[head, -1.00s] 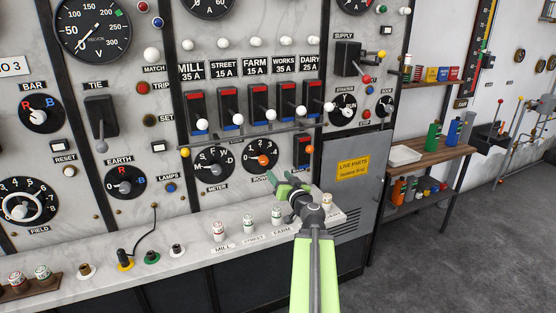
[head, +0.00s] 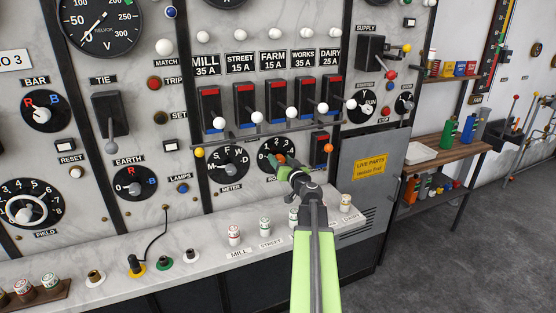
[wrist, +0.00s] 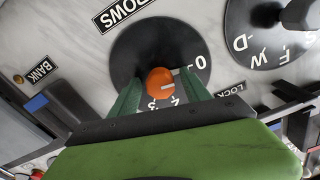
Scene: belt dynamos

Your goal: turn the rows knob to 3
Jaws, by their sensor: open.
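The rows knob (head: 281,159) is a small orange knob on a round black dial (head: 266,146) low on the marble panel. In the wrist view the orange knob (wrist: 160,80) has a white pointer line that points right, a little below the 0. The dial's 3 shows below the knob; other figures are partly hidden by my gripper. My gripper (head: 288,165) is at the dial and partly covers it in the head view. In the wrist view its green fingers (wrist: 160,94) are open, one on each side of the knob, with gaps between.
The meter knob (head: 228,163) is left of the rows dial. A bank switch (head: 321,150) with an orange tip is close on the right. Switch levers (head: 257,117) stick out above. Fuse holders (head: 265,227) stand on the ledge below.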

